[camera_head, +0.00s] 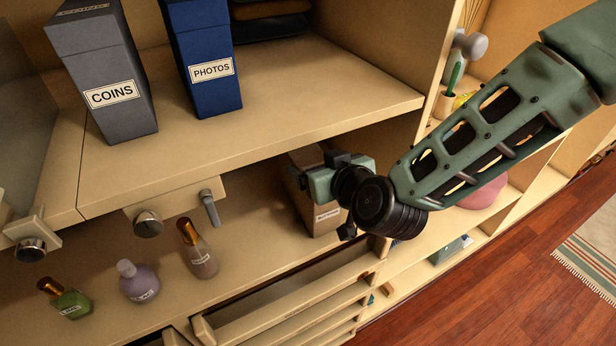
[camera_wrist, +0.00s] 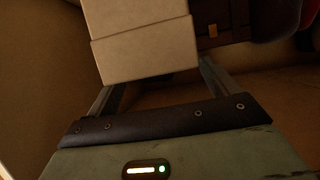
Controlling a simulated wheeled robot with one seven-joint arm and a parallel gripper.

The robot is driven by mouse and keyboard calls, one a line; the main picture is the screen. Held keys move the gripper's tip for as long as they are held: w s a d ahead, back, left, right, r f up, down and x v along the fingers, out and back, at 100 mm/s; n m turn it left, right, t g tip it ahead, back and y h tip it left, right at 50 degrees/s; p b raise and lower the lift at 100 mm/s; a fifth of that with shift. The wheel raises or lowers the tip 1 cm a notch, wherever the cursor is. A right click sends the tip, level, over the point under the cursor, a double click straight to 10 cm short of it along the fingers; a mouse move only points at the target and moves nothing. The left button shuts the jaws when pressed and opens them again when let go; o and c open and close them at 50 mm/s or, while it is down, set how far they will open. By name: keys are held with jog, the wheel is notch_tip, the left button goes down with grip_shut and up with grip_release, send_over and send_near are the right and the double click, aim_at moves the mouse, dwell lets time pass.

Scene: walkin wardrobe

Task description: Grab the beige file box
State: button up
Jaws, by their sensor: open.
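The beige file box (camera_head: 322,218) stands upright on the lower shelf in the head view, with a pale label low on its front. My arm and gripper (camera_head: 318,178) cover part of its upper side. In the wrist view the box's lidded end (camera_wrist: 145,48) is close ahead of my gripper (camera_wrist: 160,82). The gripper is open, with one finger near each side of the box. The fingertips are partly hidden, and I cannot tell whether they touch the box.
A grey COINS box (camera_head: 105,75) and a blue PHOTOS box (camera_head: 207,60) stand on the shelf above. Several bottles, one of them purple (camera_head: 138,282), stand left on the lower shelf. An open drawer (camera_head: 285,300) juts out below. Wooden floor (camera_head: 480,300) is clear at right.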

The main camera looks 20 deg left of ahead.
aim_at(308, 155)
jog(key=shift+p+x, duration=0.6)
jog(key=shift+x, duration=1)
grip_shut()
jog(key=shift+w+r, duration=0.1)
jog(key=shift+r, duration=0.1)
